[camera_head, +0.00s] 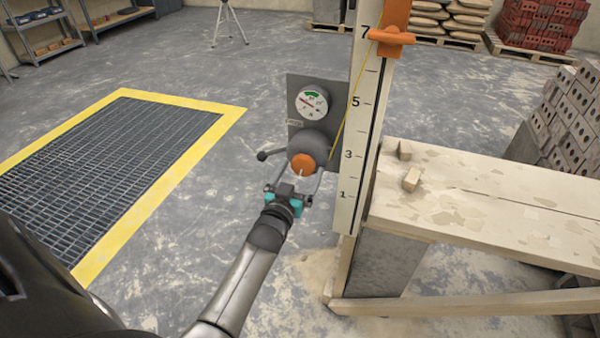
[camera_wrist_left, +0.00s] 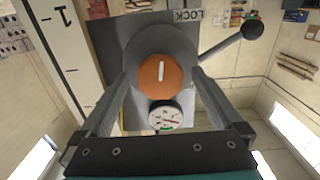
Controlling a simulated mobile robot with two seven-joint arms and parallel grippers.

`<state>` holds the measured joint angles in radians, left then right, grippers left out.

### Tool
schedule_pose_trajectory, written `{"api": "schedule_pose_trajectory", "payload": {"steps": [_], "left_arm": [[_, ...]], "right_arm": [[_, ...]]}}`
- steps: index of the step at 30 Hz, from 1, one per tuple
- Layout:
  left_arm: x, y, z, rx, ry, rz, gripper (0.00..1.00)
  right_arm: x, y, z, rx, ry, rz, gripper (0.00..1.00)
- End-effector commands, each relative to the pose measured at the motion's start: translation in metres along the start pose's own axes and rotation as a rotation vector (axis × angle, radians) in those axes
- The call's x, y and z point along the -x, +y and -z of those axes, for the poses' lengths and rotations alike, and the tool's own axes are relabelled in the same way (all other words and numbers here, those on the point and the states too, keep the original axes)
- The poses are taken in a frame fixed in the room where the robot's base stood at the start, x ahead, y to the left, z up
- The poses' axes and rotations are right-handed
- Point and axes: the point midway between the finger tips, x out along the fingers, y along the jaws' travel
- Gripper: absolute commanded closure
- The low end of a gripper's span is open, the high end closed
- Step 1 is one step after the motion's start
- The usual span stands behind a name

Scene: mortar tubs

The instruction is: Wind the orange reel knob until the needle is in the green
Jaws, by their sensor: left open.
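The orange reel knob (camera_head: 302,164) sits on a grey round reel housing (camera_head: 311,141) on a grey plate. It also shows in the left wrist view (camera_wrist_left: 160,76), with a white line on its face. My left gripper (camera_head: 303,176) is open in front of the knob; in the wrist view its fingers (camera_wrist_left: 160,85) stand apart on either side of it, and no contact shows. The round white gauge (camera_head: 311,102) above has a green band at its top. Its needle looks reddish and appears outside the green, though it is small. My right gripper is not in view.
A lever with a dark ball (camera_wrist_left: 251,28) sticks out beside the reel, near a LOCK label (camera_wrist_left: 187,15). A numbered staff (camera_head: 356,130) with an orange slider (camera_head: 391,41) and yellow line stands right. A plank bench (camera_head: 480,200) bears two small blocks.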

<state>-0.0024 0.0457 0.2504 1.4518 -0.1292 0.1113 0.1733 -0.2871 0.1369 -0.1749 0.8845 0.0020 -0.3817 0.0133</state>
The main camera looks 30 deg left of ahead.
Motion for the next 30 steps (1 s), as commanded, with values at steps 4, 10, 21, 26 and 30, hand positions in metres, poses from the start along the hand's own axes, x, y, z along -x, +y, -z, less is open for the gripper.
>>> {"api": "schedule_pose_trajectory", "payload": {"steps": [4, 10, 21, 26, 30], "left_arm": [[0.0001, -0.0001, 0.0001, 0.0, 0.0, 0.0, 0.09], [0.0002, -0.0001, 0.0001, 0.0, 0.0, 0.0, 0.31], [0.0004, -0.0002, 0.0, 0.0, 0.0, 0.0, 0.73], [0.0004, -0.0002, -0.0001, -0.001, 0.0, 0.0, 0.82], [0.0004, -0.0003, 0.0001, -0.017, 0.0, 0.0, 0.82]], "right_arm": [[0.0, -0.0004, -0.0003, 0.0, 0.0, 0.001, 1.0], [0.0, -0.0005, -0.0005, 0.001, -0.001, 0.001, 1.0], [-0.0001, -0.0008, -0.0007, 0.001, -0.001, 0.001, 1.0], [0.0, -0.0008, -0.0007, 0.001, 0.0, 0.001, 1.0], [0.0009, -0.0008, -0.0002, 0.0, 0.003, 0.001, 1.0]]}}
